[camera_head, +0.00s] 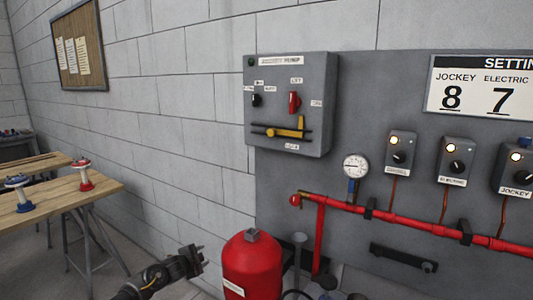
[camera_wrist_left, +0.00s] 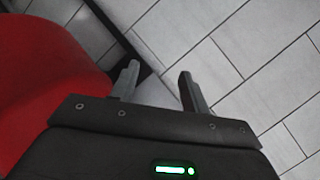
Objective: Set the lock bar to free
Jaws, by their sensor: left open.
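The lock bar (camera_head: 283,132) is a yellow piece with an upright arm, set on a dark horizontal slot low on the grey jockey pump box (camera_head: 318,90). A red handle (camera_head: 294,102) sits just above it. My left gripper (camera_head: 198,253) is open and empty, low in the head view, below and left of the box and beside the red tank. In the left wrist view its two fingers (camera_wrist_left: 158,82) stand apart with nothing between them. My right gripper is in neither view. The small labels around the lock bar are too blurred to read surely.
A red tank (camera_head: 252,262) stands close to my left gripper and fills the left of the wrist view. A red pipe (camera_head: 410,222) runs along the grey panel below a gauge (camera_head: 355,166) and several switch boxes. A wooden table (camera_head: 52,198) stands at the left.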

